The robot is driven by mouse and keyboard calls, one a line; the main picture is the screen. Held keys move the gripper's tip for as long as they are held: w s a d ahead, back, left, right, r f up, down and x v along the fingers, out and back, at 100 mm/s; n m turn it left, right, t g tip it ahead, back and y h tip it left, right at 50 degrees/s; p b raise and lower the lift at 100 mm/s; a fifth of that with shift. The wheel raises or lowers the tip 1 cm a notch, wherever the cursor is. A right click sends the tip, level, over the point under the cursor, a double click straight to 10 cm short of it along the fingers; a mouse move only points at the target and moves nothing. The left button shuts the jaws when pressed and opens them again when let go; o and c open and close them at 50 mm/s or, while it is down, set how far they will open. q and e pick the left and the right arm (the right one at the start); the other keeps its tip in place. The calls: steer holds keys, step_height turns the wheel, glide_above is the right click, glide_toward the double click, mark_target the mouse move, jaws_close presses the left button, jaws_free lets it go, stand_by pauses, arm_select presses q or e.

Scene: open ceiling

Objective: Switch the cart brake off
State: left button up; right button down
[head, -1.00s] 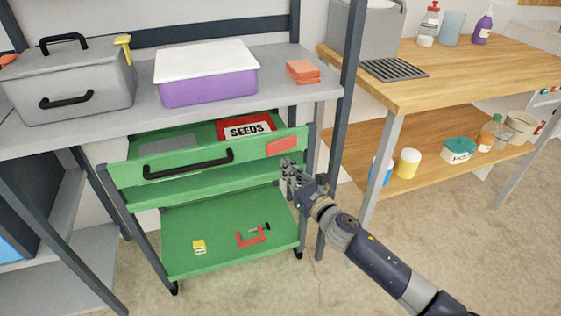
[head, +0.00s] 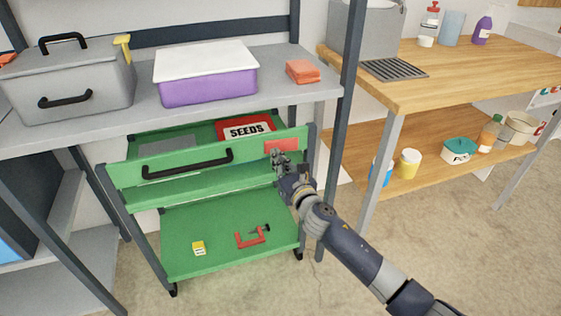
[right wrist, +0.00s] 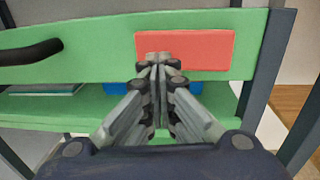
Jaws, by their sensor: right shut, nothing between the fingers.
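The green cart (head: 125,172) stands under the grey shelf, with a black handle (head: 188,164) across its front panel. A flat red plate (head: 288,144) is on the right end of that panel; I cannot tell whether it is the brake. It also shows large in the right wrist view (right wrist: 205,48). My right gripper (head: 277,156) is shut and empty, its fingertips in front of the plate's lower left part. I cannot tell whether they touch it. My left gripper is out of view.
The cart's lower shelf holds a small yellow box (head: 198,248) and a red clamp (head: 251,238). A SEEDS packet (head: 246,131) lies in the cart's top. A dark shelf post (head: 340,120) stands close right of the cart. A wooden bench (head: 450,75) is at right.

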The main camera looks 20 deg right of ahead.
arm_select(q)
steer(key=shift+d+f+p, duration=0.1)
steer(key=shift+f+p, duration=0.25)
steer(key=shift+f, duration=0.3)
arm_select(e)
steer(key=m+h, duration=0.2)
steer(key=h, duration=0.1)
steer(key=a+r+h, duration=0.1)
steer(key=shift+w+m+h, duration=0.3)
steer(key=shift+w+m, duration=0.05)
steer(key=shift+m, duration=0.05)
steer(key=shift+f, duration=0.1)
